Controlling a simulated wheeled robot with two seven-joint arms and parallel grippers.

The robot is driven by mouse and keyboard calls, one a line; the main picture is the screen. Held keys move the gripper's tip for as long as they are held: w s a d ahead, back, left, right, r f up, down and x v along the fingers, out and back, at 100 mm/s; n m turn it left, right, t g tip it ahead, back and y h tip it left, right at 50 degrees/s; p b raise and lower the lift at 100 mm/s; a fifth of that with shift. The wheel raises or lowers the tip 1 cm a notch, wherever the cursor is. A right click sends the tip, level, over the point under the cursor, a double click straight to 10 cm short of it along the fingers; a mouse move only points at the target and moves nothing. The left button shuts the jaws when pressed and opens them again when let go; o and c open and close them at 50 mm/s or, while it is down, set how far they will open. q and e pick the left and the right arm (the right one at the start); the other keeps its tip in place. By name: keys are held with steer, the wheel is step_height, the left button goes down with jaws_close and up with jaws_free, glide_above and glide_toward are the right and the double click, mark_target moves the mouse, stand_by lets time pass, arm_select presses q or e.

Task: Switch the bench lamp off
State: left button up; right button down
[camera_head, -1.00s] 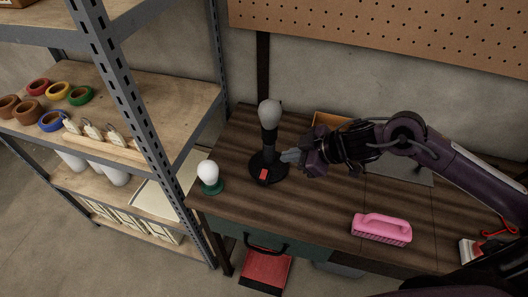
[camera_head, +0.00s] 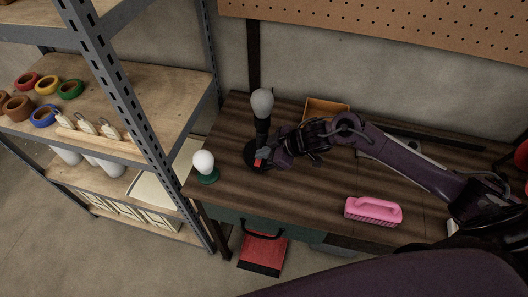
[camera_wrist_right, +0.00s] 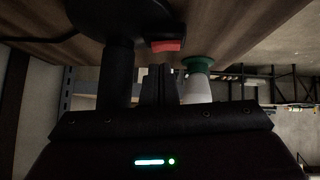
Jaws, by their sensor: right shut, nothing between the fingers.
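The bench lamp stands upright at the back left of the bench, with a grey, unlit-looking bulb (camera_head: 262,103), a black stem and a round black base. A red switch (camera_head: 258,163) sits on the front of its base. It also shows in the wrist view as a red block (camera_wrist_right: 166,46). My right gripper (camera_head: 265,154) is shut and empty, its tips right at the switch. In the wrist view the fingertips (camera_wrist_right: 158,70) are close to the red part; I cannot tell whether they touch. My left gripper is not in view.
A white bulb on a green base (camera_head: 206,178) stands left of the lamp. A pink brush (camera_head: 373,211) lies at the front of the bench. An orange-brown box (camera_head: 327,110) is behind my right arm. A metal shelf (camera_head: 125,95) stands close on the left.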

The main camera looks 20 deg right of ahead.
steer(key=shift+d+f, duration=0.1)
steer(key=shift+f, duration=0.5)
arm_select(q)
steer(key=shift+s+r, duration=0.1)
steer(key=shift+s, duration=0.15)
arm_select(e)
steer(key=shift+w, duration=0.1)
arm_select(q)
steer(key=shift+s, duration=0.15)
